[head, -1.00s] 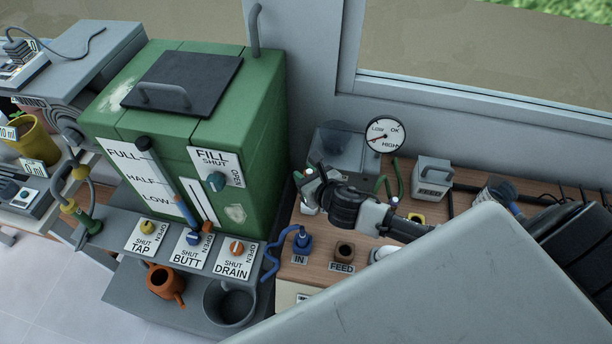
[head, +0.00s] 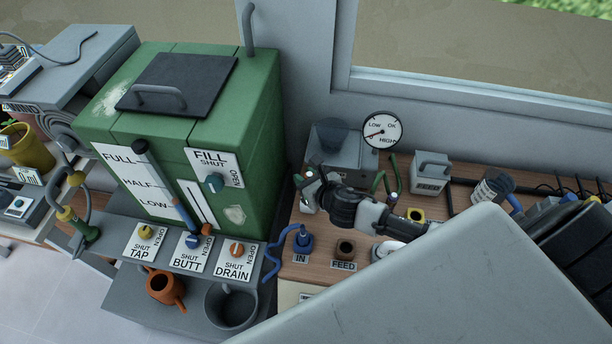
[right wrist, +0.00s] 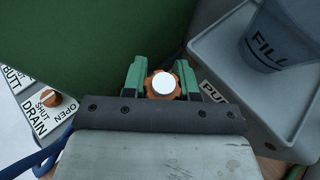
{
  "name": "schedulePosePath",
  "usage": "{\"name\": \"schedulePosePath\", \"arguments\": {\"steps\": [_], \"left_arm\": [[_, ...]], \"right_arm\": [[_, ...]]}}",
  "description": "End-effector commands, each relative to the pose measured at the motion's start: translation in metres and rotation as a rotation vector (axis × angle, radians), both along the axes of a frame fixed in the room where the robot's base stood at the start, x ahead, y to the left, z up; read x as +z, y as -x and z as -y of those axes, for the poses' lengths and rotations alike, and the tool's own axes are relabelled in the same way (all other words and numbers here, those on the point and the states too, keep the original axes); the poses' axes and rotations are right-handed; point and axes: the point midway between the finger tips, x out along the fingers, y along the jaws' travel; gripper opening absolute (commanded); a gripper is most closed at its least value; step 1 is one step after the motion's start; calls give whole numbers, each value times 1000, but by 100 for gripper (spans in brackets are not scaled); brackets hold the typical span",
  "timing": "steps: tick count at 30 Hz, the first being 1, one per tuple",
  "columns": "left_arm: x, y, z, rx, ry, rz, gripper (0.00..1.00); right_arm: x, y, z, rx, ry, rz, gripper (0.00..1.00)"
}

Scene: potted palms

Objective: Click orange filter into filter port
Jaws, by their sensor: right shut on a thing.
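My right gripper (head: 308,188) reaches in from the right in the head view, over the wooden bench beside the green tank. In the right wrist view my right gripper (right wrist: 160,80) has its two green fingers closed on the sides of the orange filter (right wrist: 163,86). The filter shows as an orange scalloped rim around a white round face. In the head view the gripper mostly hides it. I cannot tell which fitting is the filter port, nor whether the filter touches anything below. My left gripper is not in view.
The green tank (head: 259,130) stands close left of the gripper. A grey box (head: 350,150) with a funnel and a gauge (head: 382,130) stand behind. The IN fitting (head: 303,241), with its blue hose, and the FEED pot (head: 345,248) are in front. A grey FEED box (head: 431,172) stands to the right.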

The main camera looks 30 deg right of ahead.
Motion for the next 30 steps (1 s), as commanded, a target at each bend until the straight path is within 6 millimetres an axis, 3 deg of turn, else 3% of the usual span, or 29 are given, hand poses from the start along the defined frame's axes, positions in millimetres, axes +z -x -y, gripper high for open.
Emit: {"name": "schedulePosePath", "arguments": {"steps": [3, 12, 30], "left_arm": [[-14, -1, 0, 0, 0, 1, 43], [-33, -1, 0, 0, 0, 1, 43], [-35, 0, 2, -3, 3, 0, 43]], "right_arm": [[-16, 0, 0, 0, -1, 0, 5], [-41, 0, 0, 0, -1, 0, 5], [-43, 0, 0, 0, -1, 0, 5]]}}
